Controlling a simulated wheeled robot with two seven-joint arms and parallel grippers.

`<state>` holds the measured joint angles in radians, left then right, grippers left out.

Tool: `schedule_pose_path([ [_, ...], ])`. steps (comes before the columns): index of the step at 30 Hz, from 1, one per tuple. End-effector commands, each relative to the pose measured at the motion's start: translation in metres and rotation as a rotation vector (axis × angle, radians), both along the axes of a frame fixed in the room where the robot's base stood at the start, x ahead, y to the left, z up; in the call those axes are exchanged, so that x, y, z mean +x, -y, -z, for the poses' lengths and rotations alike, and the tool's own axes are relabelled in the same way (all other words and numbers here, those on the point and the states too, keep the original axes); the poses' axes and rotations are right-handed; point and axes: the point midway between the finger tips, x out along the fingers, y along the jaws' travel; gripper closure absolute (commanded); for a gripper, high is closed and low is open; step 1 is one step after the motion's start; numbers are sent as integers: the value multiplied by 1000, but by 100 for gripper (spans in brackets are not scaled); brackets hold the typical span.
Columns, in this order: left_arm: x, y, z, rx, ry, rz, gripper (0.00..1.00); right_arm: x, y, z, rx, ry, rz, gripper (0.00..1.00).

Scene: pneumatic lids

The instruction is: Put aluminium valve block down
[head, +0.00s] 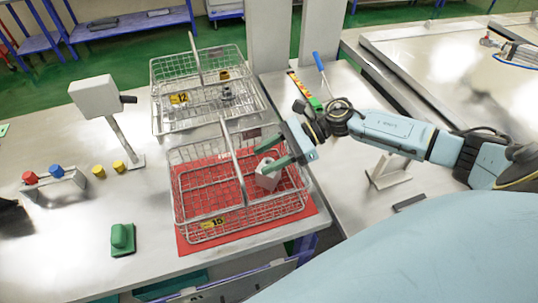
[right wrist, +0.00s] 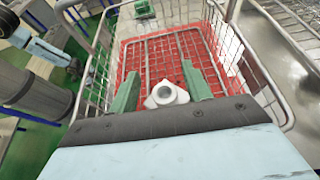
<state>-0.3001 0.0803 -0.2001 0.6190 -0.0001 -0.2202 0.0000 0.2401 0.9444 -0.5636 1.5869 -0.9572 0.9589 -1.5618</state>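The aluminium valve block (head: 267,179) is a small grey block inside the front wire basket (head: 183,208), near its right side. In the right wrist view the fingers (right wrist: 160,92) stand on either side of the block, with a gap visible at the left finger. Whether the block touches the basket floor cannot be told. My left gripper is not seen clearly in either view.
The front basket, labelled 15, stands on a red mat (head: 184,246). Behind it a second basket (head: 158,125), labelled 12, holds small metal parts. Both have raised handles.

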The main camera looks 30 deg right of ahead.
Motion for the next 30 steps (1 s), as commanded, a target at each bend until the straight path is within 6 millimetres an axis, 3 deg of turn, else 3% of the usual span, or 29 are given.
schedule_pose_path([
  [5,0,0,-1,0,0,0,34,-3,-2,5,-3,-7,-5,51],
  [12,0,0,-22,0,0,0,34,-3,-2,-13,-2,-7,-4,51],
  [15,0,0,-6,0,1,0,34,-9,24,-15,-8,-5,-2,51],
  [21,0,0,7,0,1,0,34,-18,68,-34,-8,-6,-1,51],
  [30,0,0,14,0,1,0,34,-27,104,-53,-3,-4,-2,51],
])
